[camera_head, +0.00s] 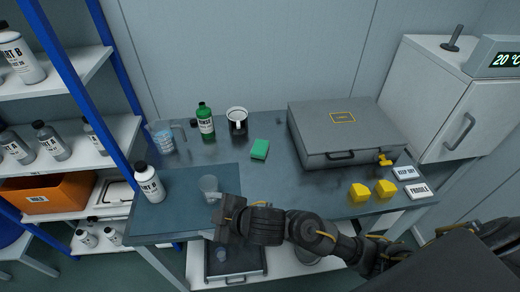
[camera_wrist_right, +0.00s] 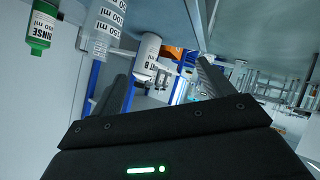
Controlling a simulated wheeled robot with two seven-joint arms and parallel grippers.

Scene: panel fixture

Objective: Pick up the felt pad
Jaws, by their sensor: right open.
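My right gripper (camera_head: 218,212) is at the table's front edge, close to a small clear cup and well in front of the pad. In the right wrist view its two dark fingers (camera_wrist_right: 165,72) stand wide apart with nothing between them. The pad does not show in that view. My left gripper is in neither view.
A large grey case (camera_head: 345,140) and yellow blocks (camera_head: 384,188) occupy the right.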

